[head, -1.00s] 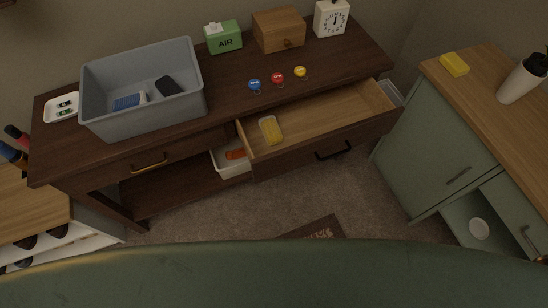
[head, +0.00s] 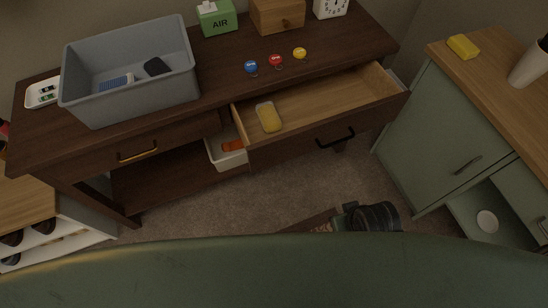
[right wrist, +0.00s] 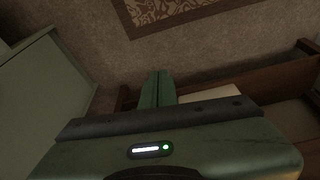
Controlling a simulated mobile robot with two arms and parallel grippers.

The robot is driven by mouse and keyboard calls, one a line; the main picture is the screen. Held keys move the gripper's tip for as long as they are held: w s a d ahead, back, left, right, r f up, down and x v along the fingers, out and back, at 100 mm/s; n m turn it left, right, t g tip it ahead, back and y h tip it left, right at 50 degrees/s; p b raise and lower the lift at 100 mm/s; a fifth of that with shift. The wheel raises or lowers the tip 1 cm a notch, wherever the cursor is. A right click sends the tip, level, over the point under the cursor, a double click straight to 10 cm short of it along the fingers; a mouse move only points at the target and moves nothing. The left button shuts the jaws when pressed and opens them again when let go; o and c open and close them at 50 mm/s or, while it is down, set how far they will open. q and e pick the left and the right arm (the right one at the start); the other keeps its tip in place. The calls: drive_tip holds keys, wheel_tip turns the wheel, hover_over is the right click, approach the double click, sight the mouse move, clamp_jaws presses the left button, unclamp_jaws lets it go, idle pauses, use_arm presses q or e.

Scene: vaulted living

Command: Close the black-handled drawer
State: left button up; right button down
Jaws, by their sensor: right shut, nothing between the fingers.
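The black-handled drawer (head: 375,115) in the dark wooden console is pulled open. Its black handle (head: 335,139) is on the front panel, and a yellow sponge-like item (head: 268,117) lies inside at the left. My right gripper (right wrist: 158,75) shows in the right wrist view with its two green fingers shut together and empty. In the head view, part of my right arm shows below the drawer front, apart from the handle. My left gripper is not in view.
The console top (head: 225,75) holds a grey bin (head: 135,95) and several small items. A brass-handled drawer (head: 120,152) is at the left. A green cabinet (head: 430,130) stands close on the right. Carpet (head: 225,205) lies open in front.

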drive_tip(key=w+a+r+n+t+y+b, duration=0.1)
drive_tip(key=w+a+r+n+y, duration=0.2)
drive_tip(key=w+a+r+n, duration=0.3)
drive_tip(key=w+a+r+n+t+y+b, duration=0.1)
drive_tip(key=w+a+r+n+y, duration=0.15)
drive_tip(key=a+r+n, duration=0.45)
drive_tip(key=n+g, duration=0.1)
drive_tip(key=n, duration=0.4)
approach(265, 157)
wheel_tip(265, 157, down, 4)
drive_tip(key=s, duration=0.2)
drive_tip(key=shift+y, duration=0.25)
drive_tip(key=shift+w+a, duration=0.6)
drive_tip(key=shift+w, duration=0.3)
drive_tip(key=shift+w+a, duration=0.55)
drive_tip(key=shift+w, duration=0.35)
